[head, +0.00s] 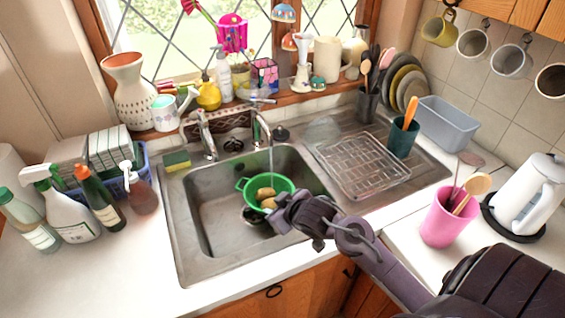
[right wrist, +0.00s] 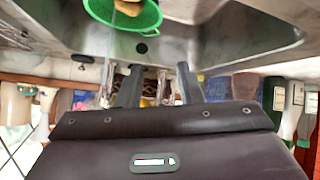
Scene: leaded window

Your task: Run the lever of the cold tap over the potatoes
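A green colander (head: 243,184) with potatoes (head: 265,194) in it sits in the sink basin. Two chrome taps stand behind the sink, a left tap (head: 206,137) and a right tap (head: 258,128). A thin stream of water (head: 271,160) falls from the right tap towards the colander. A lever (head: 262,100) shows at the top of the right tap. My right gripper (head: 262,214) is over the basin, just in front of the colander, below the taps. In the right wrist view its two fingers (right wrist: 159,86) stand apart with nothing between them, and the colander (right wrist: 125,17) shows beyond. My left gripper is out of view.
A wire rack (head: 360,163) lies on the drainer to the right. A pink cup (head: 446,220) with utensils and a white kettle (head: 531,195) stand at right. Bottles (head: 72,218) stand at left. The windowsill behind the taps is crowded.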

